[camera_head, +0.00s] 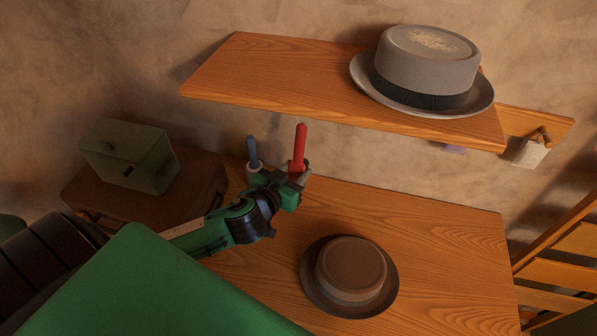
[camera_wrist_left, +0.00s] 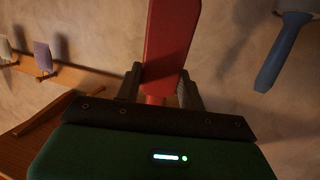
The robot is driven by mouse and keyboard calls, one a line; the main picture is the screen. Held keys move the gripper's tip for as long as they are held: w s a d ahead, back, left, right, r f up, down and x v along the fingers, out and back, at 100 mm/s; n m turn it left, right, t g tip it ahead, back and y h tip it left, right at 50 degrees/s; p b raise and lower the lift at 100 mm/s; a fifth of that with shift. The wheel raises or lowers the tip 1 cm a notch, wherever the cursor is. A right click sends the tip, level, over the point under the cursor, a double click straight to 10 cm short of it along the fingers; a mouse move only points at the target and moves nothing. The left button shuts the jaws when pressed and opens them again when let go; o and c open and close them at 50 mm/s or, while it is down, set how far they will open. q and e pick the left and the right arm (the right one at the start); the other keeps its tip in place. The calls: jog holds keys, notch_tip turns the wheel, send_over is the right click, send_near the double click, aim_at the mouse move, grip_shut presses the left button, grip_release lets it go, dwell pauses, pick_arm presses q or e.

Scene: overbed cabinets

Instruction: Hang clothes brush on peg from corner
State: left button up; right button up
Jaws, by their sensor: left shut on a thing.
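My left gripper (camera_head: 292,172) is shut on a long red thing, seemingly the clothes brush (camera_head: 300,145). It holds the brush upright above the desk, below the front edge of the upper shelf. In the left wrist view the brush's wide red part (camera_wrist_left: 172,40) rises from between the fingers (camera_wrist_left: 158,88). A peg rail (camera_head: 562,122) is on the wall at the right, partly hidden by the shelf. A pale tag-like thing (camera_head: 530,152) hangs at its visible peg (camera_head: 543,133). A purple thing (camera_head: 453,149) shows under the shelf. My right gripper is not in view.
The wooden shelf (camera_head: 260,75) holds a grey hat (camera_head: 425,60). A brown hat (camera_head: 350,268) lies on the desk (camera_head: 450,230). A blue-handled thing (camera_head: 252,150) is close behind my gripper. A green box (camera_head: 130,152) stands on a brown case (camera_head: 205,180) at left.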

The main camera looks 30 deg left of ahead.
pick_arm(q)
jog(key=shift+w+a, duration=0.2)
jog(key=shift+w, duration=0.65)
jog(key=w+a, duration=0.2)
jog(key=w, duration=0.6)
jog(key=shift+f, duration=0.4)
jog(key=shift+w+a, duration=0.1)
jog(key=shift+w, duration=0.05)
dwell(0.3)
jog(key=o, duration=1.2)
